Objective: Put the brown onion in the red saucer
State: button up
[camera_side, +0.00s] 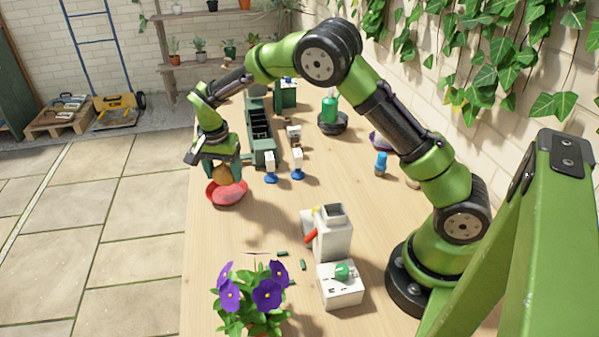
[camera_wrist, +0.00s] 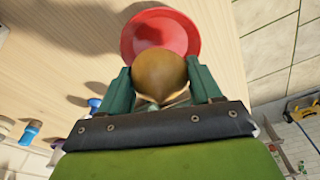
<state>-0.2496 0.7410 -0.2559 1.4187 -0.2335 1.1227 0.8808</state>
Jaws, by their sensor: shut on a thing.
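The brown onion (camera_wrist: 158,72) is held between the two green fingers of my gripper (camera_wrist: 160,85) in the wrist view. In the side view the onion (camera_side: 221,173) shows below my gripper (camera_side: 217,165), in front of the back part of the red saucer. The red saucer (camera_side: 228,192) sits near the left edge of the wooden table. In the wrist view the saucer (camera_wrist: 133,37) lies just beyond the onion, with a dark shadow on it. The onion appears to be over or just above the saucer; whether it touches is hard to tell.
Two small white-and-blue items (camera_side: 270,167) stand right of the saucer. A green crate (camera_side: 261,135) is behind them. A white jug-like container (camera_side: 331,234), a white box (camera_side: 340,287) and a purple-flowered plant (camera_side: 255,300) stand nearer the camera. The table between saucer and plant is mostly clear.

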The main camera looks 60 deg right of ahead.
jog(key=shift+w+f, duration=0.1)
jog(key=shift+f, duration=1.7)
jog(key=shift+f, duration=0.1)
jog(key=o, duration=0.8)
jog(key=r, duration=0.4)
jog(key=a+r, duration=0.1)
jog(key=r, duration=0.7)
jog(key=shift+s+a, duration=0.15)
jog(key=shift+s, duration=0.2)
notch_tip(320, 180, up, 6)
jog(key=n+t+y, duration=0.1)
send_over(225, 182)
jog(key=s+d, duration=0.2)
jog(key=s, duration=0.1)
jog(key=s+r+n+t+y, duration=0.2)
jog(key=s+r+n, duration=0.3)
jog(key=s, duration=0.4)
jog(key=s+n+t, duration=0.1)
jog(key=s, duration=0.3)
jog(key=s+a+n+t, duration=0.1)
jog(key=s, duration=0.4)
jog(key=s+n+t, duration=0.1)
jog(key=s, duration=0.3)
jog(key=shift+s+a+f+t, duration=0.2)
jog(key=shift+t, duration=0.1)
